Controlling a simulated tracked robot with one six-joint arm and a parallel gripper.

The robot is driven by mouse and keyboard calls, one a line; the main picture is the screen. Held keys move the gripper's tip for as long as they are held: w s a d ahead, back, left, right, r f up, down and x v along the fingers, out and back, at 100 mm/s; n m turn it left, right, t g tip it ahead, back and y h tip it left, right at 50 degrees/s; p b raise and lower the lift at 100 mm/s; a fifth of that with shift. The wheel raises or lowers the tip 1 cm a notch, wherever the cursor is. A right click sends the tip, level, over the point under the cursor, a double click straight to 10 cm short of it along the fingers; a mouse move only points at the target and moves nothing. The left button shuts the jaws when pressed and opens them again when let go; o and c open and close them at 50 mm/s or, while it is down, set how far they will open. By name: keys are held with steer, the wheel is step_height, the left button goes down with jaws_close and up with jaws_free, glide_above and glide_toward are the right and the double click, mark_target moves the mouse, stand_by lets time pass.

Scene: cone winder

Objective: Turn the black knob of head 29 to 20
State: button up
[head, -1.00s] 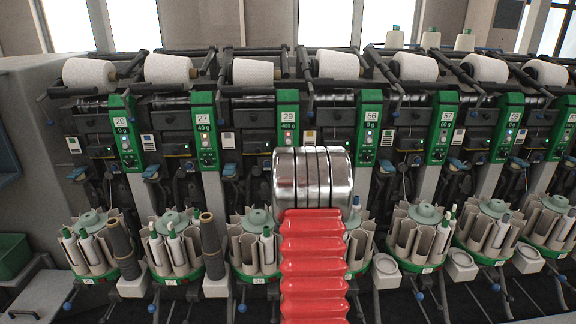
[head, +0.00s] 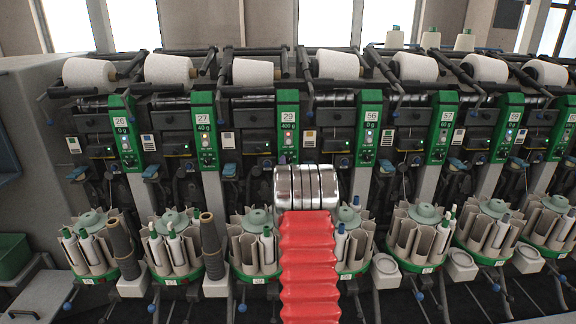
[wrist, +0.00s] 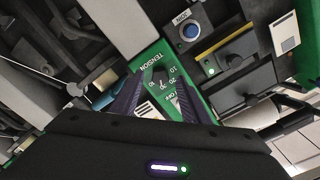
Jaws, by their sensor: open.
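Head 29 shows in the head view as a green panel (head: 288,112) with the number 29 and a display that seems to read 400 g. In the wrist view its green panel (wrist: 148,62) carries the word TENSION and a scale with 10, 20 and 30. My gripper (wrist: 166,76) is open, its two dark purple fingers over this scale. The black knob is hard to make out between the fingers, and I cannot tell its setting or whether the fingers touch it. In the head view my own arm hides most of the gripper.
A blue round button (wrist: 191,31) sits on a grey block beside the panel in the wrist view. Neighbouring green panels 27 (head: 205,130) and 56 (head: 368,130) stand on either side. White yarn cones (head: 253,73) line the top, and bobbin magazines (head: 421,235) stand below.

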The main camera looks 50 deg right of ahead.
mark_target(288, 160)
steer(key=shift+x, duration=1.15)
steer(key=shift+c, duration=0.5)
steer(key=c, duration=0.9)
steer(key=shift+a+f, duration=0.1)
steer(key=shift+a, duration=0.05)
steer(key=shift+c, duration=0.3)
